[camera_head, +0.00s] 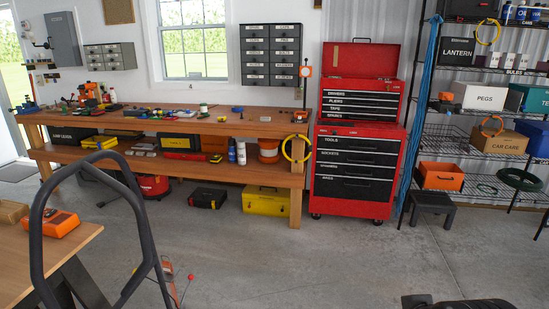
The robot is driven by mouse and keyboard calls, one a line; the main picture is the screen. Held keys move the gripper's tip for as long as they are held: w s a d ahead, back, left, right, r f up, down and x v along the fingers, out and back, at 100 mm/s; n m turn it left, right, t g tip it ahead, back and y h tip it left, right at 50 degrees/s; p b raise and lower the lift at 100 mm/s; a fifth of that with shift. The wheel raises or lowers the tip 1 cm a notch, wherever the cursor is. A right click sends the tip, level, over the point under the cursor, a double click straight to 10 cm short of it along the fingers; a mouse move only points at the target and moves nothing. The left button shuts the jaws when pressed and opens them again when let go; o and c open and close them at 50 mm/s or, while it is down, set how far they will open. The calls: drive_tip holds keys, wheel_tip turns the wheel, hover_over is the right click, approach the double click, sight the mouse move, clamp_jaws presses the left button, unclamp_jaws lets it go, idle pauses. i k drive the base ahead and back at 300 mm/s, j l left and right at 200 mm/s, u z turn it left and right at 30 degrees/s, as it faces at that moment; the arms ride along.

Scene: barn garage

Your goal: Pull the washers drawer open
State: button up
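I cannot pick out the washers drawer by its label. A dark grey wall cabinet (271,55) with two columns of small labelled drawers hangs right of the window; its labels are too small to read surely. A smaller grey drawer cabinet (110,56) hangs left of the window, its labels also unreadable. The drawers of both look shut. A red tool chest (320,160) has black drawers labelled drivers, pliers, tape, spares, tools and sockets, with lower labels unclear. Its drawers look shut and its top lid is raised. My gripper is not in view.
A long wooden workbench (230,128) covered with tools stands below the wall cabinets. A table (30,262) and a black curved handle (41,220) fill the left foreground. Wire shelves (465,118) and a black stool (431,204) stand right. The middle concrete floor (330,262) is mostly clear.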

sight(293, 69)
drive_tip(key=i, duration=0.75)
drive_tip(key=i+l+u, duration=0.1)
drive_tip(key=i, duration=0.65)
drive_tip(key=i+l, duration=0.15)
drive_tip(key=i, duration=0.6)
drive_tip(key=i+j, duration=0.3)
drive_tip(key=i, duration=0.15)
drive_tip(key=i+j, duration=0.3)
drive_tip(key=i, duration=0.15)
drive_tip(key=i+j, duration=0.3)
drive_tip(key=i, duration=0.15)
drive_tip(key=i+j+u, duration=0.1)
drive_tip(key=i+j, duration=0.2)
drive_tip(key=i, duration=0.1)
